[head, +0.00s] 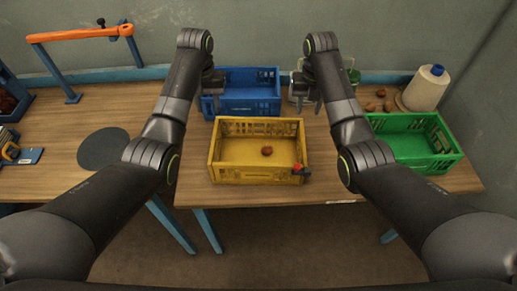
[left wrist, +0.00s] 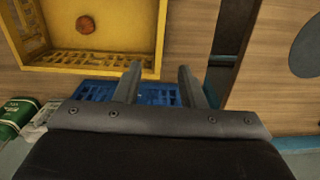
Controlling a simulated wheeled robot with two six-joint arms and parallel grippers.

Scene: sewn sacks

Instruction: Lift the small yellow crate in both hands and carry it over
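The small yellow crate (head: 240,177) stands upright on the wooden table, near its front edge. A small round brown thing (head: 267,151) lies inside it, and a small red and blue thing (head: 300,170) shows at its front right corner. My left gripper (head: 212,98) is behind the crate's back left corner, over the left end of the blue crate. In the left wrist view its fingers (left wrist: 160,72) are apart and empty, with the yellow crate (left wrist: 161,30) in front of them. My right gripper (head: 306,102) is behind the crate's back right corner, fingers apart and empty.
A blue crate (head: 240,107) stands close behind the yellow one. A dark round mat (head: 104,149) lies on the left table.

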